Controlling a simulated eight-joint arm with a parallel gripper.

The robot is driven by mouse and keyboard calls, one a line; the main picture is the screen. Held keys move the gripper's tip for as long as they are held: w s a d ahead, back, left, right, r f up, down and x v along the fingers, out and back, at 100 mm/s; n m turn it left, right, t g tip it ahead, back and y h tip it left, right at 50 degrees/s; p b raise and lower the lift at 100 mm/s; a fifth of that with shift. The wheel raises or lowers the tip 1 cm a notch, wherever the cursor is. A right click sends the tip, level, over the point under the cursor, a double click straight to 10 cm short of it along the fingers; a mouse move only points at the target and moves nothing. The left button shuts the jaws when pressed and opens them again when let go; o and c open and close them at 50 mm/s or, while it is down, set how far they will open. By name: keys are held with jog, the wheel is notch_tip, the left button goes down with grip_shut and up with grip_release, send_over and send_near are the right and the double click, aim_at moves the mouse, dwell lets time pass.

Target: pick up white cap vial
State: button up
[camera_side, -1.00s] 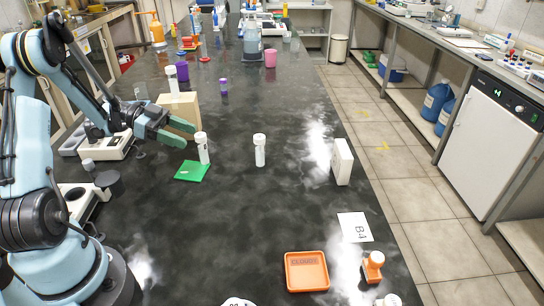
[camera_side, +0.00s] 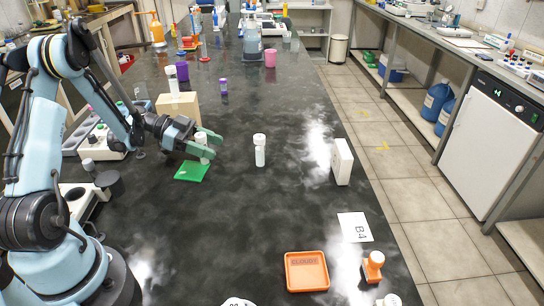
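A white vial with a white cap (camera_side: 203,139) stands upright at the right back corner of a green square mat (camera_side: 190,172). My gripper (camera_side: 211,146) has its two green fingers apart, one on the far side and one on the near side of this vial. The near finger hides part of the vial's middle. I cannot tell whether either finger touches it. A second white-capped white vial (camera_side: 260,150) stands upright on the dark bench to the right, clear of my gripper.
A cardboard box (camera_side: 178,108) stands just behind my gripper. A white box (camera_side: 342,162) stands upright at the right. An orange tray (camera_side: 306,284), a B4 card (camera_side: 355,228) and an orange stamp-like object (camera_side: 373,266) lie nearer. The bench's middle is mostly clear.

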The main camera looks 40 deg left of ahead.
jog(key=c, duration=0.9)
jog(key=shift+c, duration=0.2)
jog(key=shift+r, duration=0.15)
jog(key=shift+r, duration=0.6)
jog(key=s+d+r, duration=0.2)
jog(key=d+r, duration=0.8)
jog(key=d, duration=0.1)
jog(key=shift+w+a+f, duration=0.35)
jog(key=shift+a+f, duration=1.5)
jog(key=shift+f, duration=0.05)
jog(key=shift+w+a+f, duration=0.3)
jog(key=shift+a+f, duration=1.5)
jog(key=shift+f, duration=0.05)
jog(key=shift+w+a+f, duration=0.35)
jog(key=shift+a+f, duration=1.5)
jog(key=shift+f, duration=0.05)
